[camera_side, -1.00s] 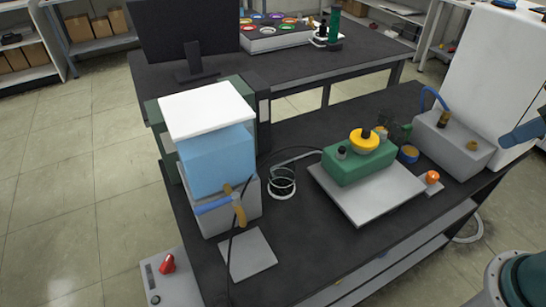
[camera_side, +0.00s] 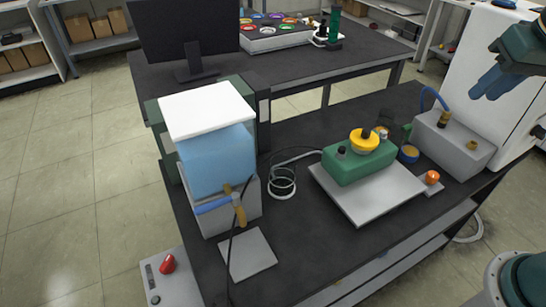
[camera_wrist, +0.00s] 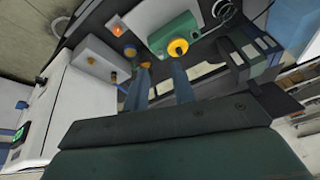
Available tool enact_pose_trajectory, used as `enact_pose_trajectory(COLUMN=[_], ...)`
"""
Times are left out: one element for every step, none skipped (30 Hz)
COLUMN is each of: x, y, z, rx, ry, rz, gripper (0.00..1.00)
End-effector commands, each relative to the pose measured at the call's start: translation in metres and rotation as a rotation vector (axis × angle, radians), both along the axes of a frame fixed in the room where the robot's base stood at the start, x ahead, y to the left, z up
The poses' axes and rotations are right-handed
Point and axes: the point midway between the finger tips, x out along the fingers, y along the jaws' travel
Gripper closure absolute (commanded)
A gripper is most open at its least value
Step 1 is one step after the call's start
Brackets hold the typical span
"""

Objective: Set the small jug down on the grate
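I cannot make out a small jug or a slatted grate in either view. In the side view my gripper (camera_side: 483,94) hangs at the upper right, above the grey box, with its blue fingers pointing down. In the wrist view the two blue fingers (camera_wrist: 162,67) are apart with nothing held between them. A flat grey square plate (camera_side: 250,254) lies in front of the blue-and-white unit (camera_side: 217,160) at the left of the bench, far from my gripper. No slats can be seen on the plate.
A green block (camera_side: 357,168) with a yellow dome (camera_side: 364,142) stands on a pale slab (camera_side: 366,202). Near it are a blue tin (camera_side: 408,155), an orange knob (camera_side: 432,177) and the grey box (camera_side: 450,145). A coiled cable (camera_side: 282,183) lies mid-bench. The front middle is clear.

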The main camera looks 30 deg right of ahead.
Motion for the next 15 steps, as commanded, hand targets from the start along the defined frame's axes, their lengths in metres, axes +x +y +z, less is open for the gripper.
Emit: enact_pose_trajectory(x=[0.012, 0.018, 0.026, 0.032, 0.038, 0.046, 0.052, 0.058, 0.067, 0.072, 0.079, 0.086, 0.092, 0.098, 0.106], y=[-0.005, -0.007, -0.011, -0.014, -0.017, -0.021, -0.024, -0.027, -0.032, -0.035, -0.038, -0.043, -0.047, -0.050, -0.056], z=[0.000, 0.000, 0.000, 0.000, 0.000, -0.001, -0.002, -0.002, -0.004, -0.005, -0.007, -0.009, -0.011, -0.013, -0.016], rx=[0.012, 0.020, 0.029, 0.037, 0.044, 0.053, 0.060, 0.067, 0.077, 0.083, 0.089, 0.099, 0.105, 0.112, 0.120], ry=[0.014, 0.021, 0.029, 0.034, 0.040, 0.048, 0.054, 0.059, 0.067, 0.074, 0.079, 0.088, 0.092, 0.098, 0.106], rz=[-0.041, -0.064, -0.096, -0.120, -0.144, -0.176, -0.199, -0.225, -0.256, -0.280, -0.304, -0.336, -0.360, -0.384, -0.417], gripper=[0.74, 0.74, 0.74, 0.74, 0.74, 0.74, 0.74, 0.74, 0.74, 0.74, 0.74, 0.74, 0.74, 0.74, 0.74])
